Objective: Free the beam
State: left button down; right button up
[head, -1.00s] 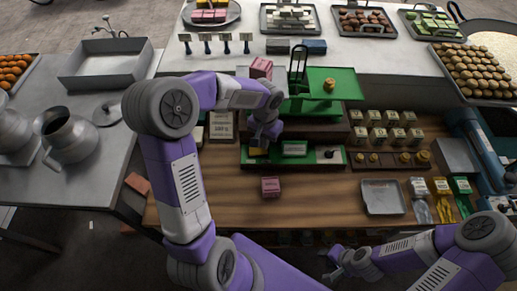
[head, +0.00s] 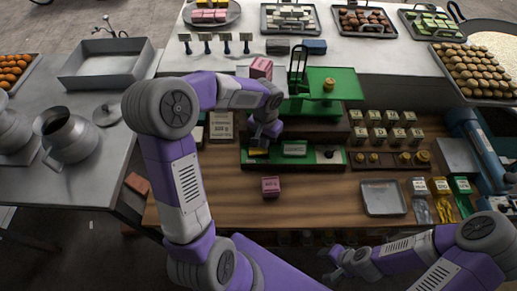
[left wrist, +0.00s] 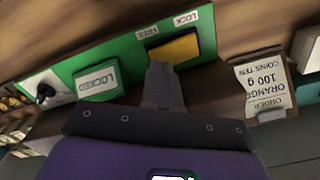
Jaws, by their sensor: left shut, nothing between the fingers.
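The green balance scale stands on the wooden worktop, with a green panel (head: 325,155) along its front. A yellow switch plate (left wrist: 173,50) sits in this panel, beside labels reading FREE and LOCK. A small sign (left wrist: 96,80) on the panel reads LOCKED; it also shows in the head view (head: 295,148). My left gripper (left wrist: 160,72) is shut and empty, its tips at the near edge of the yellow plate; I cannot tell whether they touch. In the head view my left gripper (head: 259,146) partly hides the plate. My right gripper (head: 333,262) looks open, low and away from the scale.
A pink block (head: 261,68) is high at the scale's left, and a brass weight (head: 329,85) sits on the green platform. Another pink block (head: 270,187) lies in front. An order card (left wrist: 263,88) stands beside the panel. A metal tray (head: 383,197) is right.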

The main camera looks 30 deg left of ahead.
pick_arm(q)
jog(key=shift+f+b, duration=1)
jog(key=shift+f, duration=0.2)
dwell(0.5)
jog(key=shift+r+p, duration=2.7)
jog(key=shift+r, duration=0.9)
